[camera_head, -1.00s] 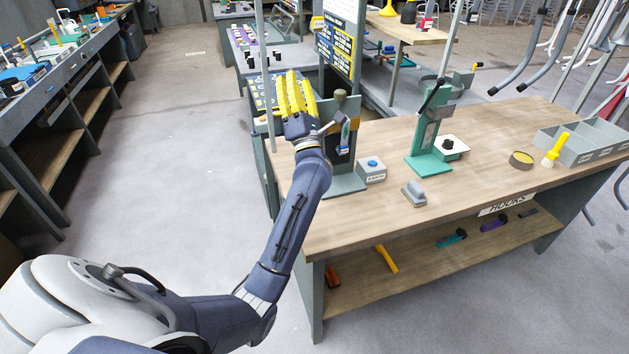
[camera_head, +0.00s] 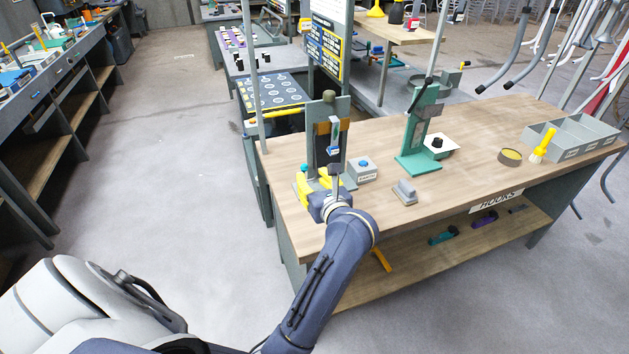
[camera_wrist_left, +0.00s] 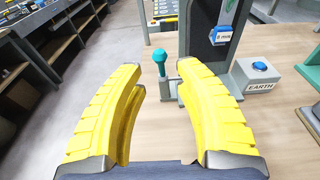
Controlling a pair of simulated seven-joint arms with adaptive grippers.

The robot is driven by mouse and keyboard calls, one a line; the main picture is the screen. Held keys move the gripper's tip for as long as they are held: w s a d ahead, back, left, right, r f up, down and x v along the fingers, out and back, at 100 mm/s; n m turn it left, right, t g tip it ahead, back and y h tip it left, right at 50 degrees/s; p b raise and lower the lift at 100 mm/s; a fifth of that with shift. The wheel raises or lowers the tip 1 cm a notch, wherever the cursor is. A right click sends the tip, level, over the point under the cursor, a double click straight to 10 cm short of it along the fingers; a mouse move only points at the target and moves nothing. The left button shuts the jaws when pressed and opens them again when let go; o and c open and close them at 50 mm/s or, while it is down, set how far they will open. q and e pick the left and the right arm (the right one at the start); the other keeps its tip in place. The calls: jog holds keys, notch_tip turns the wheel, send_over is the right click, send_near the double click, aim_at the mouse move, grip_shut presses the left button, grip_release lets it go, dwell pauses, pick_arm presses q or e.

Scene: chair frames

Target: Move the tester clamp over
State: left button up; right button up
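A dark grey tester stand (camera_head: 327,130) rises from the left end of the wooden bench; its lower part also shows in the left wrist view (camera_wrist_left: 203,50). A teal-knobbed upright lever (camera_wrist_left: 160,65) stands at its foot, on the left side; it looks like the tester clamp, though no label confirms this. In the head view its teal knob (camera_head: 304,168) shows just above my gripper. My left gripper (camera_head: 318,182) has yellow fingers, spread open and empty in the left wrist view (camera_wrist_left: 160,78). The lever appears beyond the gap between the fingertips, apart from them. My right gripper is out of view.
A grey box labelled EARTH with a blue button (camera_wrist_left: 260,68) sits right of the stand. A green press (camera_head: 420,135), a small grey block (camera_head: 404,192) and a compartment tray (camera_head: 570,137) stand farther right. The bench's left edge is close to my gripper.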

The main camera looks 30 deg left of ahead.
aim_at(306, 169)
pick_arm(q)
jog(key=x, duration=0.6)
jog(key=shift+w+a, duration=0.15)
jog(key=shift+a, duration=0.1)
grip_shut()
